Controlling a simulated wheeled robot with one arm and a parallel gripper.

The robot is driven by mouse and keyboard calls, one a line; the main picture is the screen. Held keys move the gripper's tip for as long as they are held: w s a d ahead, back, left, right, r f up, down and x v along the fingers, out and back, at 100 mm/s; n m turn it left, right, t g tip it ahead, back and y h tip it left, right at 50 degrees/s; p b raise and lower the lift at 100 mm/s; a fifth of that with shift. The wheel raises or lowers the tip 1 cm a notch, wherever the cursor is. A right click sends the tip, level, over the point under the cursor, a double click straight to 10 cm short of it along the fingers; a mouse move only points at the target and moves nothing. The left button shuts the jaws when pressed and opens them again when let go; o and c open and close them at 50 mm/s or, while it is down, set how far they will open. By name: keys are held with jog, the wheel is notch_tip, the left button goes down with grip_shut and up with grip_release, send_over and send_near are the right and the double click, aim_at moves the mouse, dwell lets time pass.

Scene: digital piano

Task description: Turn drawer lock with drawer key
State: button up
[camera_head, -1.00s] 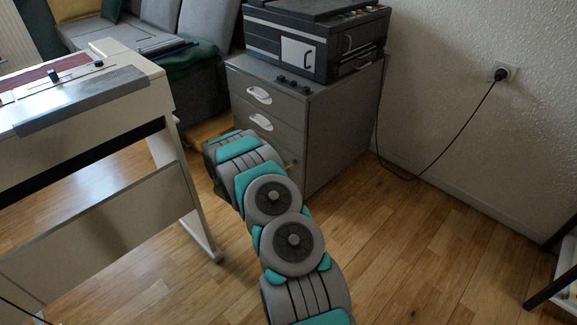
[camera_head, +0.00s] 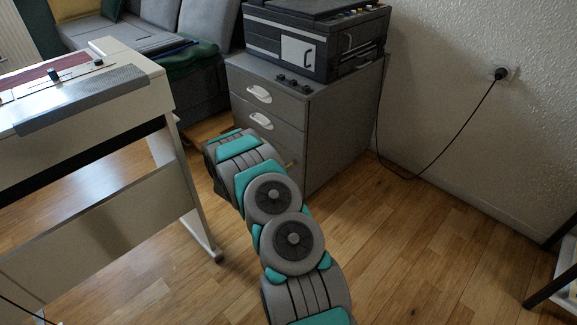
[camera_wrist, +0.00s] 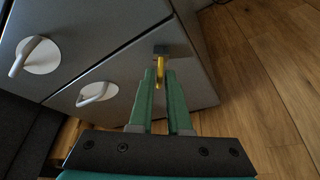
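The grey drawer cabinet (camera_head: 345,125) stands by the wall, and its drawer front (camera_wrist: 120,65) fills much of the wrist view. A dark lock block (camera_wrist: 174,50) sits near the edge of that front. The yellow drawer key (camera_wrist: 160,70) is at the lock, between my fingertips; how deep it sits is hidden.
A printer (camera_head: 315,45) and small dark items (camera_head: 292,82) rest on the cabinet. White drawer handles (camera_head: 260,94) stick out from its front. The white piano (camera_head: 110,190) stands left of my arm.

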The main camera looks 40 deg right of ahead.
jog(key=o, duration=0.4)
jog(key=p+v, duration=0.2)
jog(key=v, duration=0.3)
jog(key=shift+p, duration=0.3)
dwell(0.5)
jog(key=v, duration=0.7)
jog(key=shift+s+a, duration=0.15)
jog(key=shift+a, duration=0.2)
